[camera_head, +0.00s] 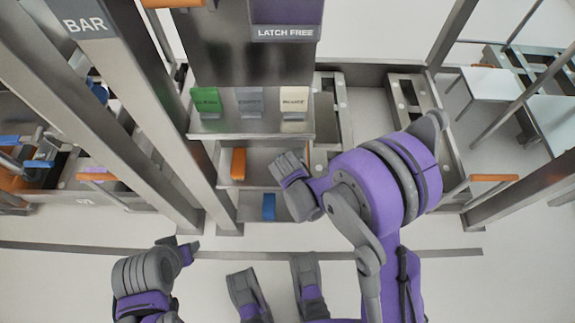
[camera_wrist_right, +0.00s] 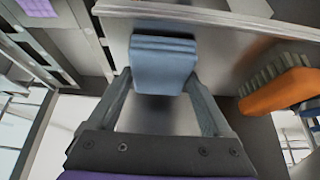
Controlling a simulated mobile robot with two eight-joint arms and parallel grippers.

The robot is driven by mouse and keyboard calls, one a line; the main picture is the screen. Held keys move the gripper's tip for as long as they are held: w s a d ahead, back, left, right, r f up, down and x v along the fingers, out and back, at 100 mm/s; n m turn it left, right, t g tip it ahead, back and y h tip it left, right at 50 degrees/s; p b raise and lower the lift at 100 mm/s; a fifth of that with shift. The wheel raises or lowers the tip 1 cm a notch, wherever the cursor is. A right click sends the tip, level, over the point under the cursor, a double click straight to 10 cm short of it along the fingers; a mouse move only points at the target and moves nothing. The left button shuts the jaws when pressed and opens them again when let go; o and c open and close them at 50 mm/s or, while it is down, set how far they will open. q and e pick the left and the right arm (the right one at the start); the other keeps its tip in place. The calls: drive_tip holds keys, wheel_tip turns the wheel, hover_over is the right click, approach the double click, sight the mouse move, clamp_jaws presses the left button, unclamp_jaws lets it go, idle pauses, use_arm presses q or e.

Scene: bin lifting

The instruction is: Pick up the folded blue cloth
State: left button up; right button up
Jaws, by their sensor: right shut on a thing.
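The folded blue cloth (camera_wrist_right: 162,62) is a pale blue-grey stack with layered folds, large in the right wrist view. My right gripper (camera_head: 291,171) reaches the right side of the middle shelf in the head view. It is shut on the cloth, with one finger along each side. In the head view the hand and arm largely hide the cloth. My left gripper (camera_head: 187,249) is low at the left, away from the shelves, and its jaws are too small to read.
An orange item (camera_head: 238,163) stands left on the middle shelf; a blue item (camera_head: 268,207) is on the shelf below. Green (camera_head: 205,101), grey (camera_head: 249,101) and beige (camera_head: 294,105) items stand on the upper shelf. A metal post (camera_head: 140,110) rises left of the shelves.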

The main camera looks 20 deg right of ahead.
wheel_tip(320, 180, up, 7)
drive_tip(key=shift+s+f+p, duration=0.1)
drive_tip(key=shift+s+p, duration=0.05)
drive_tip(key=shift+p, duration=1)
drive_tip(key=s+a, duration=0.2)
drive_tip(key=s, duration=0.7)
drive_tip(key=s+a, duration=0.3)
drive_tip(key=s, duration=0.6)
drive_tip(key=shift+s+a, duration=0.25)
drive_tip(key=shift+s, duration=0.15)
drive_tip(key=o, duration=0.6)
drive_tip(key=c, duration=0.4)
drive_tip(key=shift+f, duration=0.1)
drive_tip(key=shift+c, duration=0.4)
